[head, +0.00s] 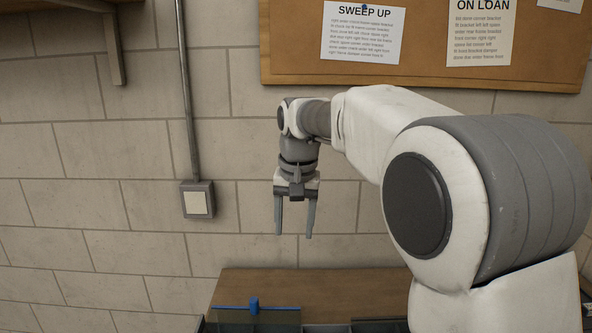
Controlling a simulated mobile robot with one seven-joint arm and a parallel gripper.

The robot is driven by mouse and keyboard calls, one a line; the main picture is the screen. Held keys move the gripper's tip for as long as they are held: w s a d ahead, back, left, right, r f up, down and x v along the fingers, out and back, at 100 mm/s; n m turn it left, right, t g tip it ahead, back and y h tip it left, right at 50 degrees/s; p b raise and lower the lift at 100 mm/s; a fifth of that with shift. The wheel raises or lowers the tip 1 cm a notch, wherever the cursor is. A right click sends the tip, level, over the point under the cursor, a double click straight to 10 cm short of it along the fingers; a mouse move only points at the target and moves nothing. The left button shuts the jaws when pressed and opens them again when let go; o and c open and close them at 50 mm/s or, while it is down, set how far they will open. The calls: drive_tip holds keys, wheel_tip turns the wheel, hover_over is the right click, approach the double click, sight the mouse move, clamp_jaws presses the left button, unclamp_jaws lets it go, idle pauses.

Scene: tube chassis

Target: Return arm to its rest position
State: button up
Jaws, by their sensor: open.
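My gripper (294,232) hangs fingers-down near the middle of the head view, in front of the block wall. Its two grey fingers are apart with nothing between them. My arm reaches in from the right, its white and grey links filling much of the right side. The gripper is above the wooden surface (240,285) and clear of it. Part of that surface is hidden behind my arm.
A blue bar with a clip (254,306) and dark bins (328,328) show at the bottom edge. A cork board (430,60) with notices, a conduit with a switch box (197,200) and a shelf bracket (115,50) are on the wall. Space around the gripper is free.

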drive_tip(key=s+d+r+t, duration=0.1)
drive_tip(key=s+d+r, duration=0.2)
drive_tip(key=s+d, duration=0.4)
drive_tip(key=s+d+f+t, duration=0.1)
drive_tip(key=s+d+f, duration=0.2)
drive_tip(key=s, duration=0.7)
drive_tip(key=s+d+f+n+t, duration=0.1)
drive_tip(key=s+d+f, duration=0.2)
drive_tip(key=s, duration=0.7)
drive_tip(key=shift+s+d+t+h, duration=0.2)
drive_tip(key=shift+d+t+h, duration=0.15)
drive_tip(key=shift+d, duration=0.4)
